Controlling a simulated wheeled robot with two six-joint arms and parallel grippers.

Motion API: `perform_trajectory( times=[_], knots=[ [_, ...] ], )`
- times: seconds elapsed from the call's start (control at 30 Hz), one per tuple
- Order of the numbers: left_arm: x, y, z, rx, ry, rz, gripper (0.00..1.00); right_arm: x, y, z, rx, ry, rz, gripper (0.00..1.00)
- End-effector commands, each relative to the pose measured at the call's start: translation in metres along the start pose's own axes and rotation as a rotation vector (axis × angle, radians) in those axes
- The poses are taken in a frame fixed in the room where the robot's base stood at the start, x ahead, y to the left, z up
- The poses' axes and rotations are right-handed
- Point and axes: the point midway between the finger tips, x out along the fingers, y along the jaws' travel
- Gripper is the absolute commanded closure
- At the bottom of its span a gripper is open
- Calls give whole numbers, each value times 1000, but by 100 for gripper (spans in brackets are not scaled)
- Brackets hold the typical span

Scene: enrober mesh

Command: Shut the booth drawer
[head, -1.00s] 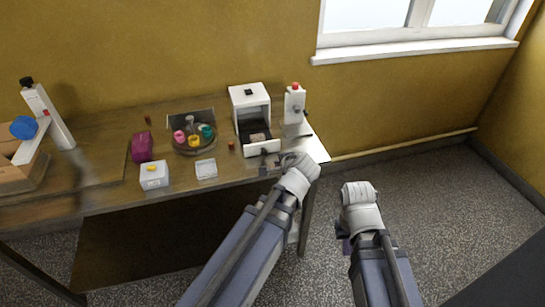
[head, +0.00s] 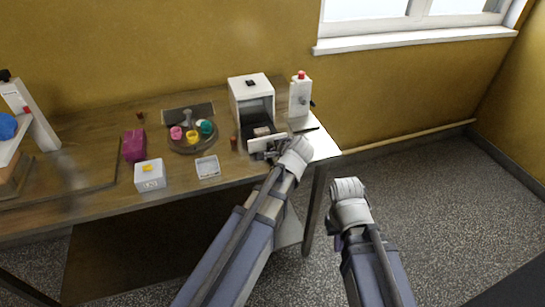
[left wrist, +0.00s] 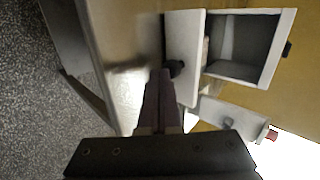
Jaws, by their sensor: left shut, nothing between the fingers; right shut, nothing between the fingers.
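The white booth (head: 252,85) stands at the back of the table with its dark drawer (head: 256,129) pulled out towards me. The drawer holds a small pinkish block (head: 263,131) and has a white front (head: 285,136). In the left wrist view the drawer front (left wrist: 184,38) has a dark round knob (left wrist: 176,68), and the booth (left wrist: 284,50) lies behind it. My left gripper (head: 268,154) is shut and empty, right at the drawer front; its fingertips (left wrist: 162,76) are beside the knob. I cannot tell if they touch. My right gripper (head: 333,238) is shut and empty, off the table.
A white dispenser (head: 299,97) with a red top stands right of the booth. Open floor lies to the right.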

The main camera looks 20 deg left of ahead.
Motion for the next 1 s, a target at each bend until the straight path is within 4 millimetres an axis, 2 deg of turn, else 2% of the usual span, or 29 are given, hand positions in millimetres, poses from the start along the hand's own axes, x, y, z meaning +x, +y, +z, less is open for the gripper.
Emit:
perform_trajectory(
  times=[0.33, 0.43, 0.8, 1.0],
  knots=[
    [1, -1, -1, 0, 1, 0, 100, 0, 0, 0, 0, 0, 0, 100],
    [7, -7, -3, -1, 0, 0, 100, 0, 0, 0, 0, 0, 0, 100],
    [84, -76, -11, -2, -1, 0, 100, 0, 0, 0, 0, 0, 0, 100],
    [105, -95, -11, -1, 0, 0, 100, 0, 0, 0, 0, 0, 0, 100]
  ],
)
